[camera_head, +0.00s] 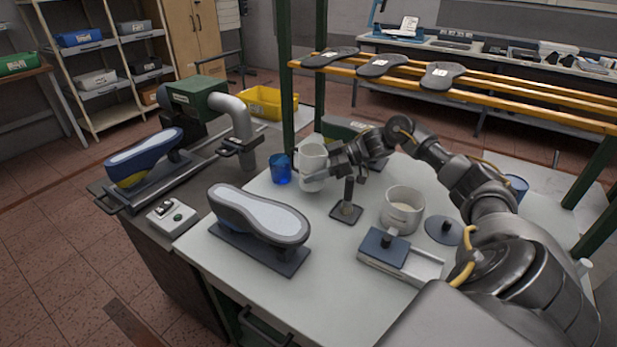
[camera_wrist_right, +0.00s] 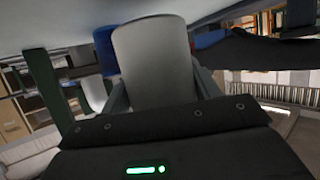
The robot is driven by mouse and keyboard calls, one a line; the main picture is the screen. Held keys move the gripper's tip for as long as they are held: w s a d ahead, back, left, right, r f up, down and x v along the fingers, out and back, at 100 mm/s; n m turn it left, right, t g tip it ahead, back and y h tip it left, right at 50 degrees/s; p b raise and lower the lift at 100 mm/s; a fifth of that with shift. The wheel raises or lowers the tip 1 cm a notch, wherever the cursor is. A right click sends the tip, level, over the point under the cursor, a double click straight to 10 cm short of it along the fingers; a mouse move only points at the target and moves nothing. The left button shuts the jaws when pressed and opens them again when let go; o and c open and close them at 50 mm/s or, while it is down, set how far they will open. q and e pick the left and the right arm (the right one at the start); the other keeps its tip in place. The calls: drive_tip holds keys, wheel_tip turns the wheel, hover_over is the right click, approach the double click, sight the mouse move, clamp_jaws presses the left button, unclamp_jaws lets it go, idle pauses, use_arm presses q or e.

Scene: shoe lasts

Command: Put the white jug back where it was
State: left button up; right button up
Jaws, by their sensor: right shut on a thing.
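The white jug (camera_head: 312,163) stands upright near the back of the white table in the head view, just right of a blue cup (camera_head: 280,169). My right gripper (camera_head: 331,164) reaches it from the right and is shut on it. In the right wrist view the jug (camera_wrist_right: 153,62) fills the space between the fingers, with the blue cup (camera_wrist_right: 104,48) behind it. I cannot tell whether the jug's base touches the table. My left gripper is not in view.
A small post on a square base (camera_head: 346,212) stands in front of the jug. A white pot (camera_head: 402,210), a round dark lid (camera_head: 443,231) and a blue-topped block (camera_head: 384,248) are to the right. A shoe last (camera_head: 258,214) lies in front. The table's front middle (camera_head: 318,300) is clear.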

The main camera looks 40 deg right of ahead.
drive_tip(key=shift+w+a+r, duration=0.1)
drive_tip(key=shift+w+a, duration=0.25)
drive_tip(key=shift+a, duration=0.1)
drive_tip(key=shift+f+p, duration=0.3)
drive_tip(key=shift+p, duration=0.1)
drive_tip(key=shift+f, duration=0.55)
drive_tip(key=shift+f+p, duration=0.45)
drive_tip(key=shift+f, duration=0.5)
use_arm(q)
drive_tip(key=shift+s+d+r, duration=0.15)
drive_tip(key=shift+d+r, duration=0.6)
use_arm(e)
drive_tip(key=o, duration=1.1)
